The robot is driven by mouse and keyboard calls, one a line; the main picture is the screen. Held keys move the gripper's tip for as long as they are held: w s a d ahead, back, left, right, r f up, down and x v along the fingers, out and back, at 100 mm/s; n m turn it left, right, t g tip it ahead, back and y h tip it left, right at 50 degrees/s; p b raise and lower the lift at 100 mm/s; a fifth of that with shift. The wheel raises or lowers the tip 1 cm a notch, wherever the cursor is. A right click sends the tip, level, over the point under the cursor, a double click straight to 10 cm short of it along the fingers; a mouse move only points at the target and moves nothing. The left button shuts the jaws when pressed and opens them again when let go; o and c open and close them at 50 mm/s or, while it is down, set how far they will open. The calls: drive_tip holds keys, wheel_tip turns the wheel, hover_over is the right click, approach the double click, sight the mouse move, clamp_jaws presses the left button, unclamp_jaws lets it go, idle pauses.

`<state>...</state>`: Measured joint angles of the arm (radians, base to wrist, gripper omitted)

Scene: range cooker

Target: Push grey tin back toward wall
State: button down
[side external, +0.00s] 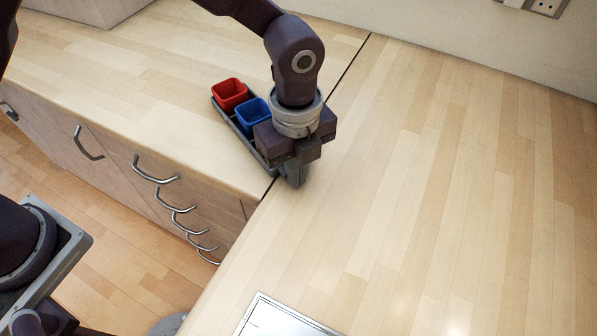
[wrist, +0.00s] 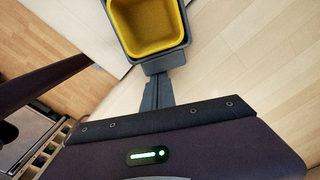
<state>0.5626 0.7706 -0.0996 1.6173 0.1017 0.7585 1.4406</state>
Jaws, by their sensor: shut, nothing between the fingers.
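The grey tin (side external: 240,133) is a long, narrow tray on the worktop, near its front edge and beside the dark seam. It holds a red cup (side external: 230,94) and a blue cup (side external: 253,117); in the wrist view a yellow cup (wrist: 150,28) sits in the near end of the tin (wrist: 186,42). My gripper (side external: 293,178) is shut and low at the tin's near end. In the wrist view, the closed fingers (wrist: 158,88) point at the tin's end wall; contact cannot be told. My gripper hides that end in the side view.
The wall (side external: 470,35) with a socket (side external: 546,6) runs along the back. Drawers with metal handles (side external: 155,172) lie below the front edge. A metal plate (side external: 285,318) is set in the worktop at the bottom. The worktop right of my gripper is clear.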

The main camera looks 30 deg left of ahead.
drive_tip(key=d, duration=0.1)
drive_tip(key=s+d, duration=0.2)
drive_tip(key=shift+s+d+r, duration=0.15)
drive_tip(key=shift+d+r, duration=0.15)
drive_tip(key=shift+d, duration=0.05)
wheel_tip(320, 180, up, 10)
drive_tip(key=f, duration=0.1)
drive_tip(key=s+a+r+n+t, duration=0.2)
drive_tip(key=a+r+n, duration=0.8)
drive_tip(key=a, duration=0.5)
drive_tip(key=s+a+r+n+t, duration=0.1)
drive_tip(key=s+a+n+t, duration=0.2)
drive_tip(key=s+a+n, duration=1)
drive_tip(key=shift+s+a+r+n+t, duration=0.15)
drive_tip(key=shift+s+r+n+t, duration=0.2)
drive_tip(key=shift+n, duration=0.45)
drive_tip(key=shift+f, duration=0.1)
